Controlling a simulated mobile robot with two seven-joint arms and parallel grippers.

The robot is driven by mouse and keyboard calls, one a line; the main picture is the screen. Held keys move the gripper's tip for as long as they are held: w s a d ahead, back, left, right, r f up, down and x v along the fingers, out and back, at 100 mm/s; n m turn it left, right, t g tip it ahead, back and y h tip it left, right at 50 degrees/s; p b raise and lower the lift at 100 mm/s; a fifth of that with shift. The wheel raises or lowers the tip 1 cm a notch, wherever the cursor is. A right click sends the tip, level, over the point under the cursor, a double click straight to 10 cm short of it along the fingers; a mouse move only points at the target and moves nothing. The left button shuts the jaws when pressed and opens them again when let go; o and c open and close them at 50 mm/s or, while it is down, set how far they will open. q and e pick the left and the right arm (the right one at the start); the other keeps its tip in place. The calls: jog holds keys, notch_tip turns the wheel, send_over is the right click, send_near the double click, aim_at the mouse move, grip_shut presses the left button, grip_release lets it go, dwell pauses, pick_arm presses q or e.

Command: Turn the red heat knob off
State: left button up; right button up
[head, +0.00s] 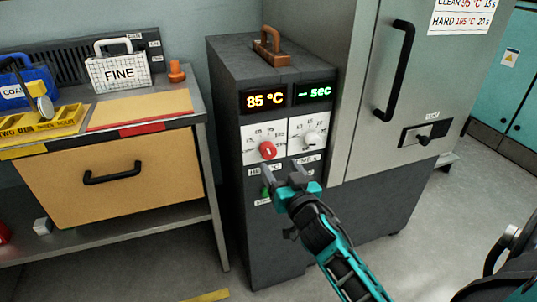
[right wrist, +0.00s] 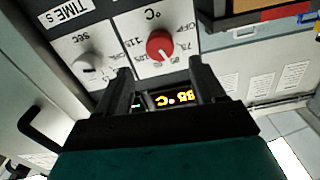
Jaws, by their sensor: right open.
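The red heat knob (head: 267,150) sits on a white dial plate on the front of a dark grey control cabinet (head: 270,240). The display (head: 265,99) above it reads 85 °C. The knob also shows in the right wrist view (right wrist: 160,45), with its white mark pointing into the numbered range, not at OFF. My right gripper (head: 284,172) is open and empty, just below and to the right of the knob in the head view. Its fingers (right wrist: 160,88) are apart and do not appear to touch the knob. My left gripper is not in view.
A green button (head: 265,190) is below. A steel door with a black handle (head: 395,70) stands right. A bench with a drawer (head: 120,175) stands left.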

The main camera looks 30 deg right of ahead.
aim_at(270, 153)
jog(key=x, duration=0.8)
jog(key=shift+a+b, duration=0.1)
jog(key=shift+b, duration=0.3)
jog(key=shift+c, duration=0.4)
jog(key=c, duration=1)
jog(key=shift+o, duration=0.2)
